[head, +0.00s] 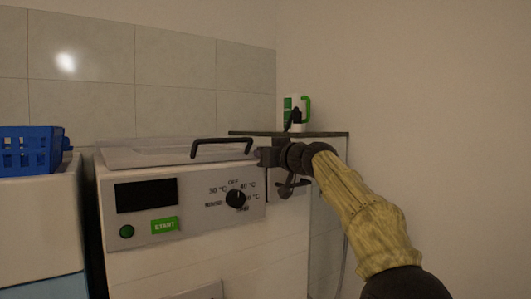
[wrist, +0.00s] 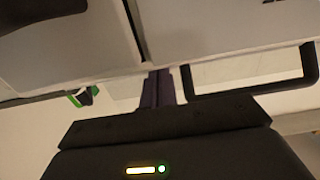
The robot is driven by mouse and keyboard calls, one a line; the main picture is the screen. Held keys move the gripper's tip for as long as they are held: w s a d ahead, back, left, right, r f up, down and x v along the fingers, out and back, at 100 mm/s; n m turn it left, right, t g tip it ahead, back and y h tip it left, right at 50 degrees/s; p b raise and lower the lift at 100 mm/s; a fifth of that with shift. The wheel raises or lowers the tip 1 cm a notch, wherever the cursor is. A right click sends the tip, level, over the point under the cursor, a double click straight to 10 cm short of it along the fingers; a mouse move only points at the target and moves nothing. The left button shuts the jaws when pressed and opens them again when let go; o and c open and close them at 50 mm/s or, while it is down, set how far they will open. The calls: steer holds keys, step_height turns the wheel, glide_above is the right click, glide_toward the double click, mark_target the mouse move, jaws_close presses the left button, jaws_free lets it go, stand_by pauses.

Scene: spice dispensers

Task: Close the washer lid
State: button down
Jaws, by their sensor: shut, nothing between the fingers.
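The washer (head: 190,260) stands at the centre of the head view, with its control panel facing me. Its pale lid (head: 140,157) lies low and nearly flat over the top. I cannot tell whether it is fully seated. A black bar handle (head: 222,141) is at the lid's right front; it also shows in the wrist view (wrist: 250,94). My gripper (head: 268,155) is at the panel's upper right edge, just right of the handle. In the wrist view its dark fingers (wrist: 158,86) are together and empty, left of the handle. Whether they touch the washer is unclear.
A blue basket (head: 30,150) sits on a white unit at the left. A white and green bottle (head: 290,112) stands on a dark-edged shelf (head: 325,134) behind my gripper. Tiled and plain walls close off the back and right.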

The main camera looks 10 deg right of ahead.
steer(key=shift+w+a+f, duration=0.2)
steer(key=shift+f, duration=0.2)
step_height(320, 180, up, 5)
steer(key=p, duration=0.3)
steer(key=shift+s+f+p, duration=0.15)
steer(key=shift+f+p, duration=0.05)
steer(key=shift+p, duration=0.1)
steer(key=s+d+f+b, duration=0.3)
steer(key=s+d+b, duration=0.1)
steer(key=s, duration=0.4)
steer(key=shift+s+d+b, duration=0.25)
steer(key=shift+d+b, duration=0.05)
steer(key=shift+b, duration=0.1)
steer(key=shift+f, duration=0.1)
